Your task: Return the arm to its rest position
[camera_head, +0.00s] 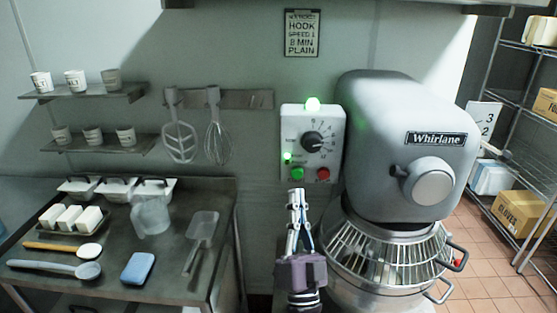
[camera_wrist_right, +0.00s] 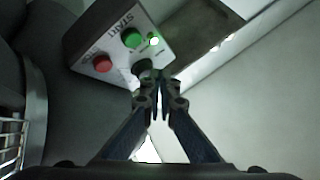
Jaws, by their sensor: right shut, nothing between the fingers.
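My right gripper (camera_head: 296,196) is shut and empty, raised in front of the control box (camera_head: 289,130) just below its green button (camera_head: 297,173). In the right wrist view its fingertips (camera_wrist_right: 158,80) meet in front of the lower part of the box (camera_wrist_right: 110,45), which shows a green button (camera_wrist_right: 132,38) and a red button (camera_wrist_right: 102,63). I cannot tell whether the tips touch the box. The large grey mixer (camera_head: 385,120) stands right of the gripper. My left gripper is not in view.
The mixer's wire guard (camera_head: 390,255) and bowl (camera_head: 375,295) are close on the gripper's right. A metal table (camera_head: 215,270) at left holds a scoop (camera_head: 201,235), a jug (camera_head: 150,215) and a blue sponge (camera_head: 138,268). A whisk (camera_head: 216,140) hangs on the wall.

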